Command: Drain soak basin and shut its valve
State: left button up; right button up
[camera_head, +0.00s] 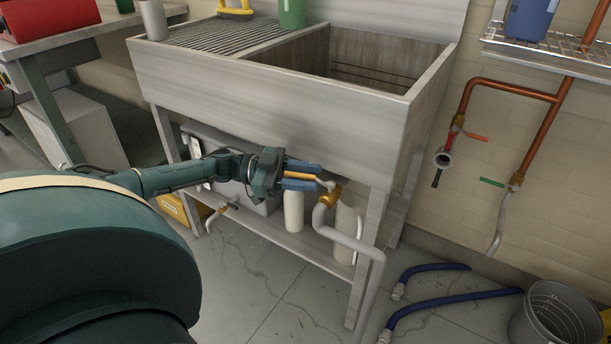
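The soak basin (290,102) is a grey trough on legs with a ribbed drainboard at its left. Its visible inside walls are bare; the basin floor and any water are hidden by the front wall. A brass drain valve (330,196) with a yellow lever (302,177) sits under the basin front, above a grey drain pipe (343,238). The lever points left, roughly level. My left gripper (303,177) reaches in from the left, its blue fingers above and below the lever, apparently touching it on both sides. My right gripper is not in view.
A lower shelf holds white containers (294,211) behind the valve. Blue hoses (450,300) and a grey bucket (556,316) are on the floor at right. Copper pipes (540,130) with red and green levers run on the right wall. The floor before the basin is clear.

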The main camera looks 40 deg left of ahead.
pick_arm(q)
jog(key=v, duration=1.3)
